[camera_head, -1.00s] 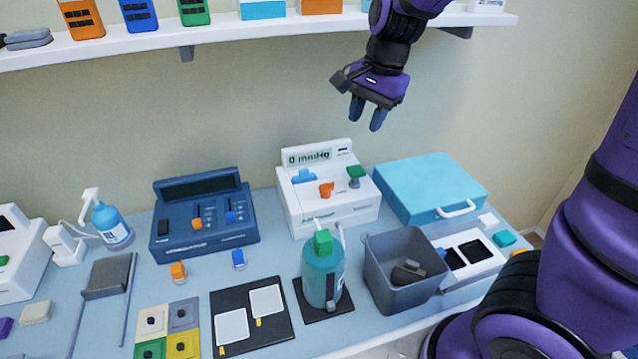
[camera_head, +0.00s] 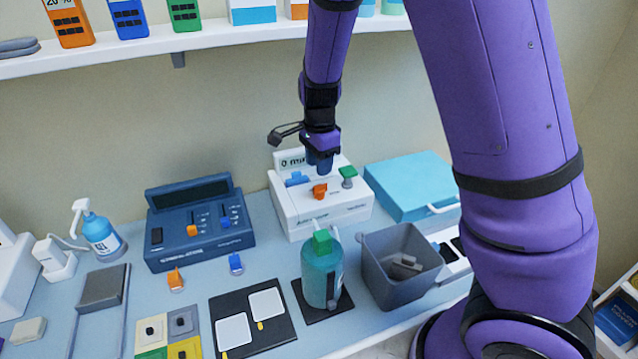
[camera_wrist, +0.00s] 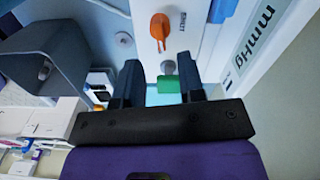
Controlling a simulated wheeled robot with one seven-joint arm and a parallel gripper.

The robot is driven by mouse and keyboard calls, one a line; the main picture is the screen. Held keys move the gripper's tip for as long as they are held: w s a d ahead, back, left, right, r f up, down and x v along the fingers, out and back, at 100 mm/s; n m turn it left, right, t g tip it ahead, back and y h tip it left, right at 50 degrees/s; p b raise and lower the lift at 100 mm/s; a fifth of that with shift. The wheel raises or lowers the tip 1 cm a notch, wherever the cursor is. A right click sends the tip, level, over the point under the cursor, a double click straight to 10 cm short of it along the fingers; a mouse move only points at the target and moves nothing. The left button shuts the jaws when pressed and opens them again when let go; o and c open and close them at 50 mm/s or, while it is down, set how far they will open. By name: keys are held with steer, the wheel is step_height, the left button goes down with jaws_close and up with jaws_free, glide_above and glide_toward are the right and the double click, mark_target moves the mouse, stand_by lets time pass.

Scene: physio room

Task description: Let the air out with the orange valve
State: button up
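The orange valve (camera_head: 320,191) sits on top of the white pressure unit (camera_head: 335,216), between a blue part (camera_head: 297,179) and a green knob (camera_head: 348,172). My gripper (camera_head: 320,165) points down above the unit, just behind the orange valve in the picture. In the wrist view, the orange valve (camera_wrist: 160,27) lies beyond the fingertips, near the top. My gripper's fingers (camera_wrist: 161,78) stand apart with nothing held between them. The green knob (camera_wrist: 168,84) shows in the gap between the fingers. My gripper partly hides the unit's mmHg display.
A teal case (camera_head: 410,185) and a grey bin (camera_head: 400,275) stand right of the unit. A teal bottle with a green top (camera_head: 322,275) stands in front. A dark blue console (camera_head: 203,240) is at the left. A white shelf (camera_head: 220,36) runs above.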

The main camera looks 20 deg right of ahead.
mark_target(320, 185)
step_height(320, 185, down, 7)
steer(key=shift+r, duration=0.2)
steer(key=c, duration=0.6)
